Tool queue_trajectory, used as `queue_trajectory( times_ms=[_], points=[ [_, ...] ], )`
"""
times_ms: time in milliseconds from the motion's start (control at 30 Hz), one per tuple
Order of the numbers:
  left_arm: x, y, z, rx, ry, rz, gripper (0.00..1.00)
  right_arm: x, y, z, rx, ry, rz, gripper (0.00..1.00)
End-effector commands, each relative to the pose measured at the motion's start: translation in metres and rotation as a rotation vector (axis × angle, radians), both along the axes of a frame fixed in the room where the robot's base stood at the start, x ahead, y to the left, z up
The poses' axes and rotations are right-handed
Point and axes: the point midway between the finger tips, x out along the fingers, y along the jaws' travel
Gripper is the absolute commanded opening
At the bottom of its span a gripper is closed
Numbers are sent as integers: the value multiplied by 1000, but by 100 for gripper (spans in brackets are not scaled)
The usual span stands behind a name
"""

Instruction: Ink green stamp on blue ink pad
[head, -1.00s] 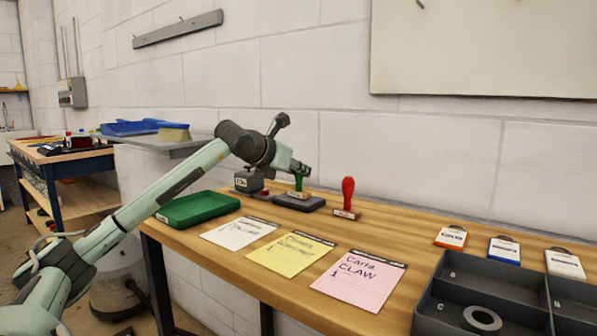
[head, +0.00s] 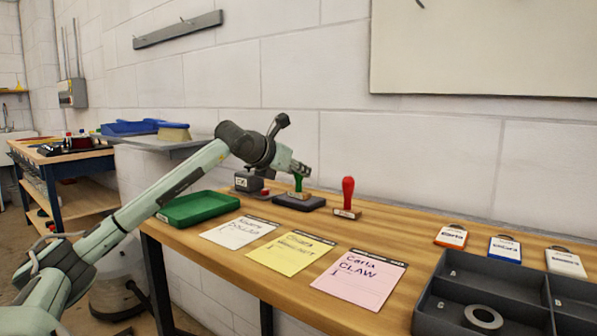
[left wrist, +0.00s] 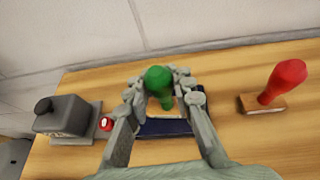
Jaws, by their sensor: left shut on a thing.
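The green stamp (head: 298,184) has a green handle and a wooden block. It also shows in the left wrist view (left wrist: 158,78). My left gripper (head: 301,177) is shut on its handle from the left. The stamp is upright over the ink pad (head: 290,202), a dark flat case at the back of the bench. The pad looks dark blue in the left wrist view (left wrist: 165,128). Whether the block touches the pad cannot be told, since my fingers cover part of it. My right gripper is not in view.
A red stamp (head: 347,194) stands right of the pad. A dark box with a red button (head: 248,181) stands to its left. A green tray (head: 198,209) and several paper cards (head: 290,253) lie in front. A grey divided bin (head: 440,290) and badges are at right.

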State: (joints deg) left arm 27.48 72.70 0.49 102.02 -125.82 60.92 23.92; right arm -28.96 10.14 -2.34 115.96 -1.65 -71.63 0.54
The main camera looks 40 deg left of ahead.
Motion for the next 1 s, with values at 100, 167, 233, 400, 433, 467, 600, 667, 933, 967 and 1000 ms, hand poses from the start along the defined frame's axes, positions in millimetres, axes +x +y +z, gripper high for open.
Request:
queue_trajectory(
  times_ms=[100,167,233,400,433,467,600,667,933,967,1000],
  points=[
    [0,-1,-1,-2,8,-1,0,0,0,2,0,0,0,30],
    [0,-1,1,-2,8,-1,0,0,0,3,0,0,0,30],
    [0,-1,4,-3,7,0,0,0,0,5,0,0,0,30],
    [0,0,9,-1,5,-1,0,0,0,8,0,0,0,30],
    [0,0,10,-1,5,-1,0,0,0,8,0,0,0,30],
    [0,0,10,-1,5,-1,0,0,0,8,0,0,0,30],
    [0,0,16,-1,3,0,0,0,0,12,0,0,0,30],
    [0,0,21,0,2,0,0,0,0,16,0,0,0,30],
    [0,0,49,0,2,0,0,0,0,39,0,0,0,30],
    [0,0,53,-1,2,0,0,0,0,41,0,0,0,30],
    [0,0,57,-1,2,0,0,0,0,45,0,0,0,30]
  ],
)
